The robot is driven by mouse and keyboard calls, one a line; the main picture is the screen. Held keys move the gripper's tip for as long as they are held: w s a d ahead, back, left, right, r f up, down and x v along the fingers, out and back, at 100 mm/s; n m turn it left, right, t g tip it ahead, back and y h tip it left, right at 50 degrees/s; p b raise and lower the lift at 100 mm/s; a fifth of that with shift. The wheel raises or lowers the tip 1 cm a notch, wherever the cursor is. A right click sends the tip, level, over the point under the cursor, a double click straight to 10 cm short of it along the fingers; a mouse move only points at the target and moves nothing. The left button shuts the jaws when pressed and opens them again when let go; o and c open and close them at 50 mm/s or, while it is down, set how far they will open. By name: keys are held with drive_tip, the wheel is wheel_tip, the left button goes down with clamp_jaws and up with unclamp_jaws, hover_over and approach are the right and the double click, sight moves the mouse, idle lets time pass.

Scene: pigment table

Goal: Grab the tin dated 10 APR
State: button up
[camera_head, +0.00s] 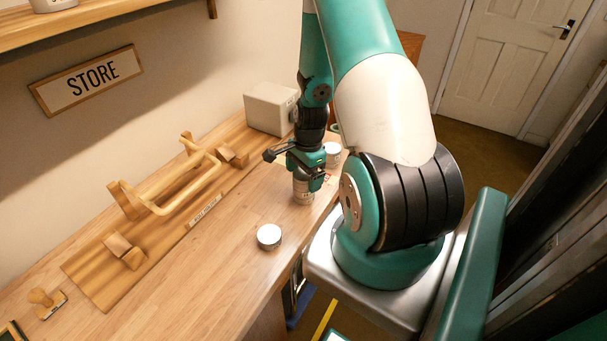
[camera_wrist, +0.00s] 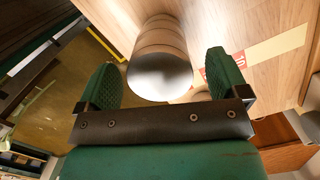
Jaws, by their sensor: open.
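My gripper (camera_head: 306,172) is open and sits low over the table, right above a tin (camera_head: 303,192). In the wrist view the tin's pale round top (camera_wrist: 160,77) lies between the two open fingers of my gripper (camera_wrist: 163,80), with a gap on each side. Its body is banded in brown tones; no date is readable on it. A pale strip with a red patch reading "10" (camera_wrist: 238,63) lies on the wood beside it; the rest of its text is unreadable. A second tin (camera_head: 332,149) stands just behind my gripper, and a third tin (camera_head: 269,236) stands nearer, apart.
A wooden rack (camera_head: 165,196) on a board takes up the left of the table (camera_head: 180,290). A pale box (camera_head: 270,108) stands at the back. A stamp (camera_head: 45,302) is at the near left. Bare wood surrounds the third tin.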

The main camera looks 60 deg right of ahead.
drive_tip(key=shift+f, duration=0.15)
drive_tip(key=c, duration=1)
drive_tip(key=shift+c, duration=0.2)
